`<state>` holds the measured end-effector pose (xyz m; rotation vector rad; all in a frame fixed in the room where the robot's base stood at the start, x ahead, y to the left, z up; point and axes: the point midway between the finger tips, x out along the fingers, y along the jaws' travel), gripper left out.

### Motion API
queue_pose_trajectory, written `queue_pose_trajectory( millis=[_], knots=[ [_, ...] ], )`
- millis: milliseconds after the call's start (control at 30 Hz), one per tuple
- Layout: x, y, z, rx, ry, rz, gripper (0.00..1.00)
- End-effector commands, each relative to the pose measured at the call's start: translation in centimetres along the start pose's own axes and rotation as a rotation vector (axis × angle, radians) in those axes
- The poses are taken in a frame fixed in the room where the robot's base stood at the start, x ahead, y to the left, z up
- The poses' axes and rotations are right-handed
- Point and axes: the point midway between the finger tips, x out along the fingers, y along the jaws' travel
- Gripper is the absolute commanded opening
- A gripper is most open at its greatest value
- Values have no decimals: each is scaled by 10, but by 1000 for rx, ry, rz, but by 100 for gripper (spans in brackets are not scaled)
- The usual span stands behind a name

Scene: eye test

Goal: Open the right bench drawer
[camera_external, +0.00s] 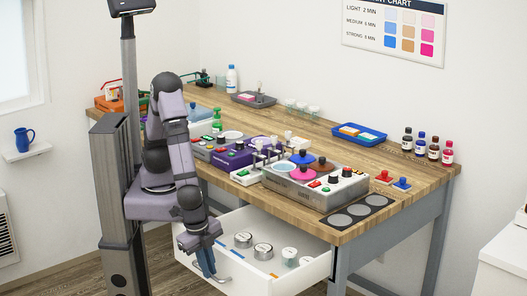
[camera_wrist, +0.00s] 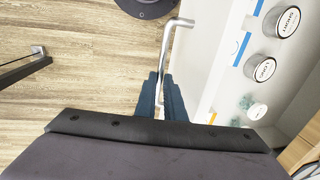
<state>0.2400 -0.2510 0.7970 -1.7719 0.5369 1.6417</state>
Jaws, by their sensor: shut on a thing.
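The white bench drawer (camera_external: 252,282) stands well out from under the wooden bench, its inside open to view. It holds metal tins (camera_external: 263,250) and small clear jars (camera_external: 289,256). In the wrist view, its white front (camera_wrist: 212,62) is right of my fingers, with labelled tins (camera_wrist: 260,68) inside. A silver bar handle (camera_wrist: 171,38) runs along that front. My gripper (camera_external: 208,268) is low at the drawer's front; in the wrist view its blue fingers (camera_wrist: 160,96) are closed around the handle bar. Part of the handle is hidden between the fingers.
The bench top (camera_external: 400,193) carries a grey device with coloured knobs (camera_external: 315,183), a blue tray (camera_external: 359,133) and several small bottles (camera_external: 433,148). A grey bench leg (camera_external: 342,268) stands right of the drawer.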

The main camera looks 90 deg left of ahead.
Motion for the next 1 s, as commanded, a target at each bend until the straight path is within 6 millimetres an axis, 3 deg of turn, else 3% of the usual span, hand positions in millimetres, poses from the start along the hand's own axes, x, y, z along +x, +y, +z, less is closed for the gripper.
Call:
queue_pose_trajectory(
  millis=[67,100,167,567,1000],
  knots=[
    [-1,0,-1,0,4,1,0],
    [-1,0,-1,0,4,1,19],
    [-1,0,-1,0,3,1,28],
    [-6,0,-1,0,3,0,28],
    [-60,0,-2,0,6,2,28]
  ],
)
